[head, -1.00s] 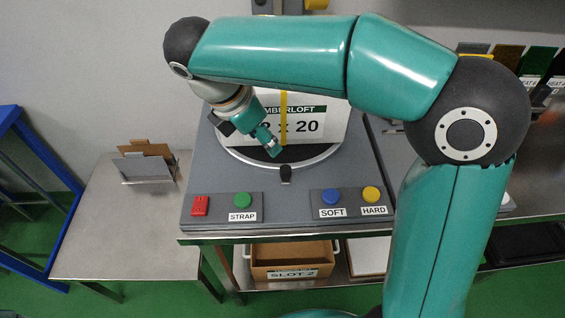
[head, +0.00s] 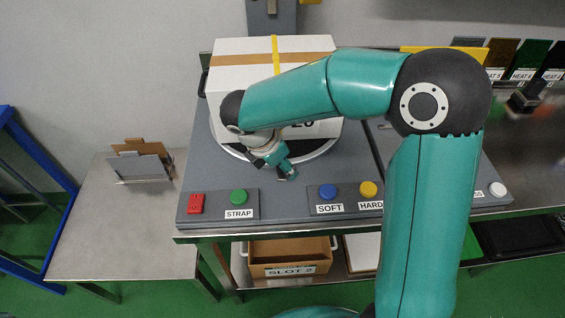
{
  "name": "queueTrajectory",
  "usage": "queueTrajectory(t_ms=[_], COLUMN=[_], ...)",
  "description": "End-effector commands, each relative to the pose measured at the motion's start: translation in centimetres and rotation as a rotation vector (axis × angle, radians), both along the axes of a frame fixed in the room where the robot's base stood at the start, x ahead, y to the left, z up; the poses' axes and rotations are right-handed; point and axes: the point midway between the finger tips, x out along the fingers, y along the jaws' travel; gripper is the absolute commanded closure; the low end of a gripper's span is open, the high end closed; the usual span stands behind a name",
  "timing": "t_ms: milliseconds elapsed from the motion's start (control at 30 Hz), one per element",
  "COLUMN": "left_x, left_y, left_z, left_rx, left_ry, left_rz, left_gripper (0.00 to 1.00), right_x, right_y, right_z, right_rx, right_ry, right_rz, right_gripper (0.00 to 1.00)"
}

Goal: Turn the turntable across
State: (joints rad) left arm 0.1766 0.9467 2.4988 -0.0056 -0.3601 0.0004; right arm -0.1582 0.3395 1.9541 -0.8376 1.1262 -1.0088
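The turntable (head: 322,152) is a round dark disc with a pale rim, set into the grey bench unit. A white carton (head: 228,72) with brown tape and a yellow strap stands on it, its front label mostly hidden by my arm. My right gripper (head: 288,174), on the arm from the right, points down at the turntable's front edge. The small black knob there is hidden behind the gripper, so I cannot tell whether they touch. The fingers are too small to read. My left gripper is out of view.
A red switch (head: 195,204), green STRAP button (head: 239,196), blue SOFT button (head: 328,191) and yellow HARD button (head: 368,189) line the front, close to my gripper. A steel side table (head: 120,235) with a card holder (head: 140,165) stands left. A SLOT 2 box (head: 290,258) sits below.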

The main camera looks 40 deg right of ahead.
Motion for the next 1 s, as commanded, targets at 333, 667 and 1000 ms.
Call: queueTrajectory(t_ms=[333,667,1000], left_x=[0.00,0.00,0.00], left_y=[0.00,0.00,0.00], left_z=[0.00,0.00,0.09], left_rx=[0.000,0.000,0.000], left_ry=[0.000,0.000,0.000], left_rz=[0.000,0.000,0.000], left_gripper=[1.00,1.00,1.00], right_x=[0.01,0.05,0.08], right_y=[0.01,0.05,0.09], right_z=[-0.03,-0.01,0.04], right_rx=[0.000,0.000,-0.001], right_ry=[0.000,-0.001,-0.001], right_rz=[0.001,0.001,0.018], right_gripper=[0.66,1.00,1.00])
